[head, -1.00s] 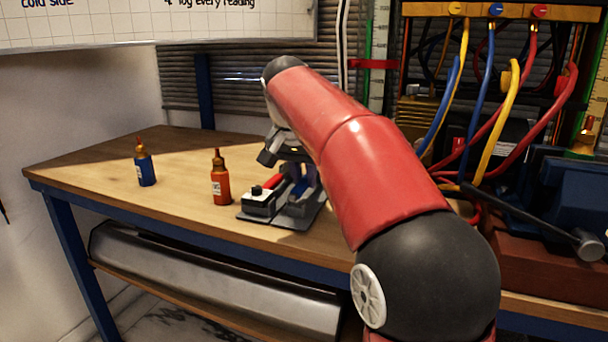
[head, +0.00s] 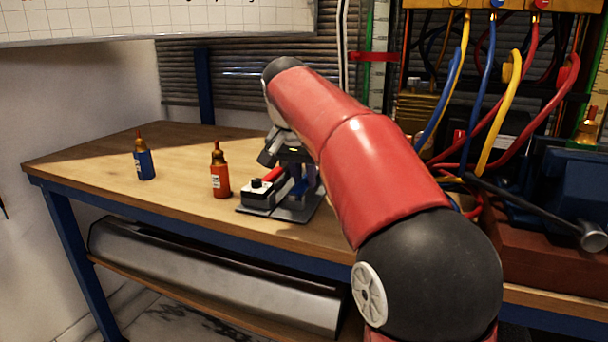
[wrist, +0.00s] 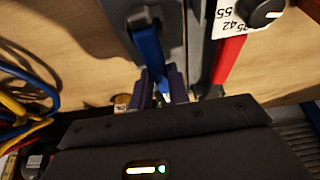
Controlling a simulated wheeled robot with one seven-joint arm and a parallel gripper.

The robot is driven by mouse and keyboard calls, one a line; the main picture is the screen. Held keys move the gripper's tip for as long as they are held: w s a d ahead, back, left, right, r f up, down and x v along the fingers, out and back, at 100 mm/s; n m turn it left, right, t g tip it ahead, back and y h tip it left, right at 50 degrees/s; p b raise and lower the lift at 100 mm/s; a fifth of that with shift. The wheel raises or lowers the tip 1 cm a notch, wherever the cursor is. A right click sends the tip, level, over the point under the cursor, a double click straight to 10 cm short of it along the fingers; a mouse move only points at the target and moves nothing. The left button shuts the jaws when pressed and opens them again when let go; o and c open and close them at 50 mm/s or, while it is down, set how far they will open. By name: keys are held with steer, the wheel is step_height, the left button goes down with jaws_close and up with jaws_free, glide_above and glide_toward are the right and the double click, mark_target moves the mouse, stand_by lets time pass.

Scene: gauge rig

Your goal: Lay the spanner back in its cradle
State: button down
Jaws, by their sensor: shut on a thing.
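My gripper (wrist: 162,88) reaches down over the dark grey base plate (head: 291,212) on the bench. Its purple fingertips show at the middle of the wrist view. They are shut on a slim blue-handled tool, which I take to be the spanner (wrist: 148,48). Its far end lies over or in a dark grey holder (wrist: 177,22), apparently the cradle; I cannot tell whether it rests there. A red bar (wrist: 228,60) lies to the right of the blue handle, beside a white block with a black knob (wrist: 264,12). In the head view my arm partly hides the gripper and spanner.
An orange-red bottle (head: 220,175) stands just left of the base plate, and a blue bottle (head: 144,161) farther left. A blue vise (head: 570,185) and several coloured hoses (head: 487,90) are at the right.

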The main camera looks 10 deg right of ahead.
steer(key=c, duration=1.3)
jaws_free()
steer(key=shift+o, duration=0.2)
steer(key=p+v, duration=0.2)
steer(key=v, duration=0.6)
steer(key=shift+f, duration=0.1)
